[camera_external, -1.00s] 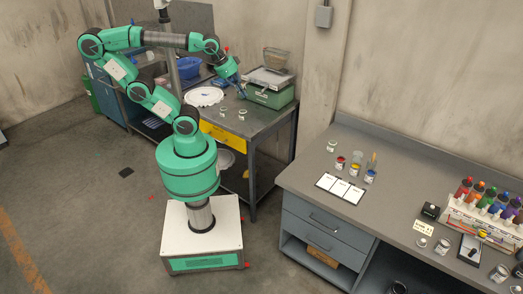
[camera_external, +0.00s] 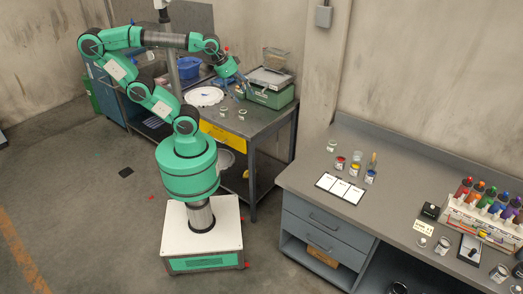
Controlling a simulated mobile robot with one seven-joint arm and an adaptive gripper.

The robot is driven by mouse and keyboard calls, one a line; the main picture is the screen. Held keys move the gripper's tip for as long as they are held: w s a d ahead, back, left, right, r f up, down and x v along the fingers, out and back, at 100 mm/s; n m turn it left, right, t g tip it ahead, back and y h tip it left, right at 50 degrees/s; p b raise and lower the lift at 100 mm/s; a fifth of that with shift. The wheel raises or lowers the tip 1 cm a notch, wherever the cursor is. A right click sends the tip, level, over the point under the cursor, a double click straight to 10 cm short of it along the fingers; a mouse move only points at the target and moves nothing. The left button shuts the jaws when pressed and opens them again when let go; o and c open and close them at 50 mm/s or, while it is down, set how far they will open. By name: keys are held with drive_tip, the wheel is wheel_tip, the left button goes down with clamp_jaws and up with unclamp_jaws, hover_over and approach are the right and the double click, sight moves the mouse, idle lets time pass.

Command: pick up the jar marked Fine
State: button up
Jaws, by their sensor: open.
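Two small jars stand near the front edge of the dark bench: a left jar (camera_external: 223,112) and a right jar (camera_external: 242,115). Their labels are too small to read, so I cannot tell which is marked Fine. My gripper (camera_external: 243,92) is above the bench, behind and a little above the right jar, apart from both jars. It is open and nothing shows between its fingers. Another small jar (camera_external: 332,146) stands on the grey counter at the right, its marking also unreadable.
The grey counter (camera_external: 300,178) holds paint jars, white cards (camera_external: 340,187) and a rack of coloured bottles (camera_external: 478,213).

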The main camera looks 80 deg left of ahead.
drive_tip(key=w+a+f+m+y+p, duration=0.1)
drive_tip(key=w+m+p, duration=0.2)
drive_tip(key=w+m, duration=0.8)
drive_tip(key=w+a+f+m+p, duration=0.1)
drive_tip(key=w+a+m+p, duration=0.2)
drive_tip(key=w, duration=1.3)
drive_tip(key=w+d+f+m+p, duration=0.1)
drive_tip(key=w+f+m+p, duration=0.1)
drive_tip(key=w+f+m, duration=0.7)
drive_tip(key=w+d+f+m+g+p, duration=0.1)
drive_tip(key=w+f+m+p, duration=0.2)
drive_tip(key=w+f+m, duration=0.6)
drive_tip(key=w+f, duration=0.3)
drive_tip(key=f, duration=0.2)
drive_tip(key=shift+w+d+m, duration=0.25)
drive_tip(key=shift+d+m, duration=0.05)
drive_tip(key=shift+d, duration=0.05)
drive_tip(key=shift+f, duration=0.15)
drive_tip(key=b, duration=0.1)
hover_over(332, 146)
drive_tip(key=a, duration=0.2)
wheel_tip(332, 146, down, 8)
drive_tip(key=shift+s, duration=0.3)
